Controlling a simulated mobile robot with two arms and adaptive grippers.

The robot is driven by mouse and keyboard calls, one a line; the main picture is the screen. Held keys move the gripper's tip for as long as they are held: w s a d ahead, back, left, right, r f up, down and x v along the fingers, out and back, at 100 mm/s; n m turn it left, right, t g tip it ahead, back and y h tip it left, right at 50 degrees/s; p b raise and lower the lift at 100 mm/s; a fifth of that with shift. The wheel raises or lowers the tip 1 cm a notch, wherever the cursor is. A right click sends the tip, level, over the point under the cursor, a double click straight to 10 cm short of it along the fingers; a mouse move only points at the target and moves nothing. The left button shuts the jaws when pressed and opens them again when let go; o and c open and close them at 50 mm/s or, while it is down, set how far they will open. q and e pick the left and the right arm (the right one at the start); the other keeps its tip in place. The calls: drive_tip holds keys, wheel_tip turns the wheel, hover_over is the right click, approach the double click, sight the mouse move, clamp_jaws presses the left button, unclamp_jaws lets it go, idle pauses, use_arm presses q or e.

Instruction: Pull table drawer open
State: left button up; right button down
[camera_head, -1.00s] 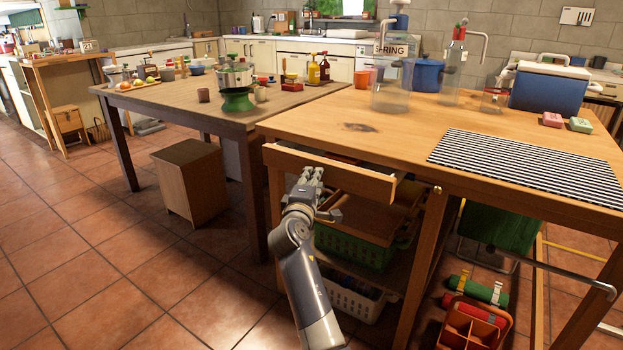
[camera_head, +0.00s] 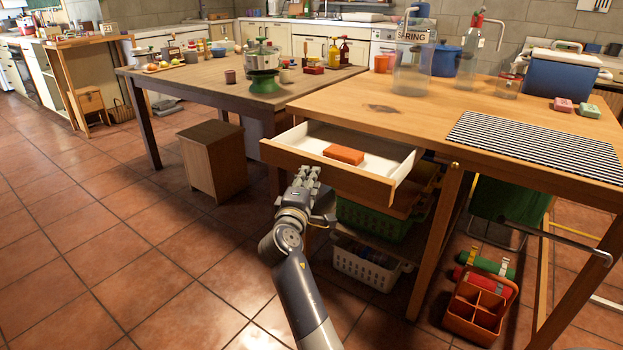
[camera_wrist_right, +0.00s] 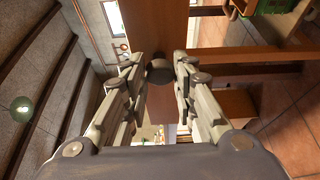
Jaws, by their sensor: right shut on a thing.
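The table drawer (camera_head: 391,157) sticks well out from the light wooden table (camera_head: 400,113). Its white inside shows, with an orange-brown block (camera_head: 343,155) lying in it. My right gripper (camera_head: 306,176) is at the middle of the drawer's wooden front, shut on a knob there. In the right wrist view the round dark knob (camera_wrist_right: 160,71) sits between the two fingers, against the brown drawer front (camera_wrist_right: 157,22). In the head view the gripper hides the knob. My left gripper is in neither view.
A small wooden cabinet (camera_head: 213,162) stands on the tiled floor to the left. Below the drawer are a green basket (camera_head: 372,220) and a white basket (camera_head: 366,268). An orange caddy (camera_head: 478,305) stands at lower right. Open floor (camera_head: 120,260) lies at left.

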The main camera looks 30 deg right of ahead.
drive_tip(key=c, duration=1.3)
unclamp_jaws()
